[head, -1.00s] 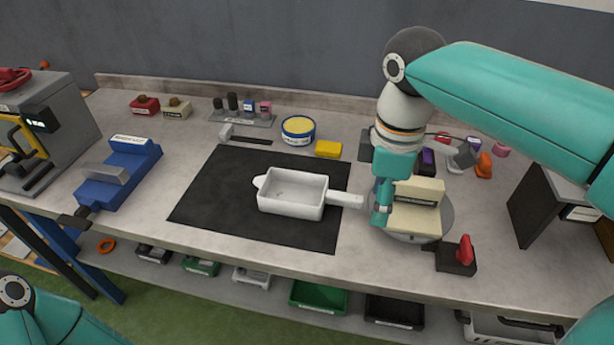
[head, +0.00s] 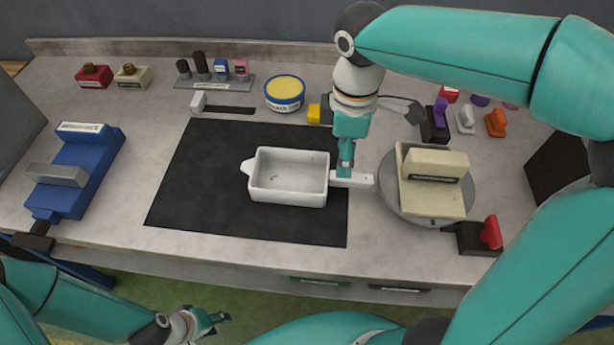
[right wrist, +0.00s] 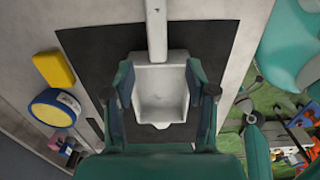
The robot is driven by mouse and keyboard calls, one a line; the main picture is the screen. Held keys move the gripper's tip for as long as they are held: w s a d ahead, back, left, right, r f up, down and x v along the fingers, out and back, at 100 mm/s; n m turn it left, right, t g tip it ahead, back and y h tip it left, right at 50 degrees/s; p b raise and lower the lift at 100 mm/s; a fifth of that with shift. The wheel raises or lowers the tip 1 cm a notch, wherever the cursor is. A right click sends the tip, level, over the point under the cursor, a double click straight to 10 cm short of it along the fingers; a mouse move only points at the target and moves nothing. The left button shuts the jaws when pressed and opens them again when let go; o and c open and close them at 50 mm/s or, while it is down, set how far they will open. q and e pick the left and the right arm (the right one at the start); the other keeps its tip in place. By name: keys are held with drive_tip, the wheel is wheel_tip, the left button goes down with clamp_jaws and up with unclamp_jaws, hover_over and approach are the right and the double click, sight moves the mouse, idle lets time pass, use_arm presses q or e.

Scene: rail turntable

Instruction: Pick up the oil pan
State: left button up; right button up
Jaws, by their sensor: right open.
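The oil pan is a white rectangular open pan (head: 289,194) with a short spout at its left and a flat handle (head: 358,180) at its right. It rests on the black mat (head: 190,205). My right gripper (head: 345,172) points down at the handle close to the pan's right wall.
A round turntable (head: 436,218) with a beige block stands right of the handle. A blue vise (head: 78,172) is at the left. A blue-yellow tin (head: 285,94) and yellow block (head: 314,113) stand behind the mat. The mat's left part is clear.

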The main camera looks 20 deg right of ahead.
sight(313, 179)
drive_tip(key=f, duration=0.8)
drive_tip(key=shift+w+d+f, duration=0.1)
drive_tip(key=shift+d+f, duration=0.1)
drive_tip(key=shift+f, duration=0.1)
clamp_jaws()
